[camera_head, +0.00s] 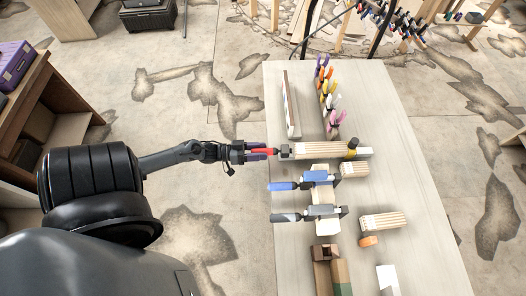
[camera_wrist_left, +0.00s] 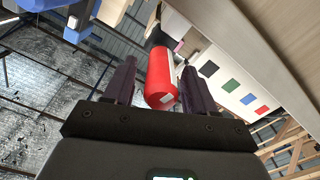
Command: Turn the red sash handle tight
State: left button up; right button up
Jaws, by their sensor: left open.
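The red sash handle (camera_head: 263,151) sticks out to the left from the end of the uppermost sash clamp (camera_head: 287,152), past the table's left edge. My left gripper (camera_head: 262,151) comes in from the left, with its fingers on either side of the handle. In the left wrist view, the red handle (camera_wrist_left: 160,75) stands between the two dark fingers of the left gripper (camera_wrist_left: 156,78). The fingers are open, and a gap shows on both sides of the handle. My right gripper is in neither view.
Clamps with a blue handle (camera_head: 283,186) and a grey handle (camera_head: 285,217) lie below on the table (camera_head: 408,150). Layered wood strips (camera_head: 318,149) sit at the red-handled clamp. Colourful spring clamps (camera_head: 328,95) stand above. An orange disc (camera_head: 369,241) lies lower right. The table's right side is clear.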

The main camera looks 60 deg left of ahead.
pick_arm(q)
jog(key=shift+x, duration=0.75)
jog(key=c, duration=1)
